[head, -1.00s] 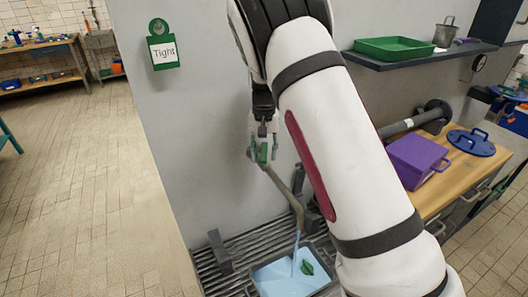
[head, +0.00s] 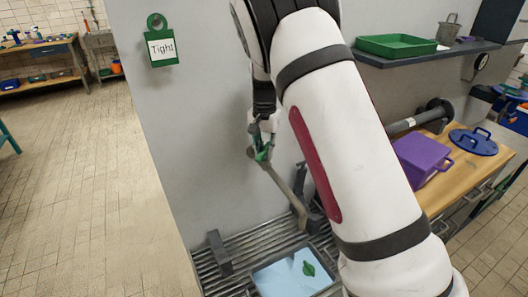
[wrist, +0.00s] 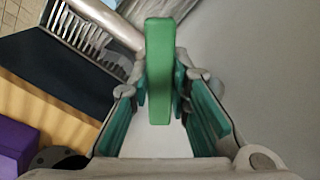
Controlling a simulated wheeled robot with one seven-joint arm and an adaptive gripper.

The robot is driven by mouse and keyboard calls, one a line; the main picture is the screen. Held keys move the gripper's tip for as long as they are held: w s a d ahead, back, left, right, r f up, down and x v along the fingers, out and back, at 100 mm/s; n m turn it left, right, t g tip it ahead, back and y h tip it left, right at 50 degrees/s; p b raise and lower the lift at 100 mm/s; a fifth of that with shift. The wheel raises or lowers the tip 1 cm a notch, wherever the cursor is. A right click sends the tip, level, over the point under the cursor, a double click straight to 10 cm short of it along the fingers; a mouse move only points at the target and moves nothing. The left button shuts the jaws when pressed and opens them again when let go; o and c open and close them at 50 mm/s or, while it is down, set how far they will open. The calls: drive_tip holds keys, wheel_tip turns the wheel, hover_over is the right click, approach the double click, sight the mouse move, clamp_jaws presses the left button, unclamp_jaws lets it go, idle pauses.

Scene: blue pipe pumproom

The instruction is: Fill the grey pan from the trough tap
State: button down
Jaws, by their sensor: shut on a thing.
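My gripper (head: 262,138) is shut on the tap's green lever (head: 264,154), high above the trough. In the wrist view the lever (wrist: 160,70) stands between the finger pads. The grey tap spout (head: 284,186) slants down to the right from there, and no water stream shows at its mouth. The grey pan (head: 279,258) sits on the slatted trough (head: 240,244) below the spout. It holds light blue water (head: 285,276) with a small green leaf-shaped thing (head: 308,268) in it.
A green tag reading "Tight" (head: 161,47) hangs on the grey wall. Right of my arm, a wooden bench holds a purple box (head: 420,160) and a blue lid (head: 474,141). A green tray (head: 396,46) and a metal bucket (head: 449,28) stand on the shelf above. The tiled floor at left is clear.

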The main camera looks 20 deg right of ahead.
sight(265, 150)
drive_tip(key=m, duration=0.4)
drive_tip(key=shift+m+b, duration=0.3)
drive_tip(key=shift+m, duration=1.9)
drive_tip(key=c, duration=1.5)
unclamp_jaws()
wheel_tip(265, 150, up, 12)
drive_tip(key=shift+r, duration=0.1)
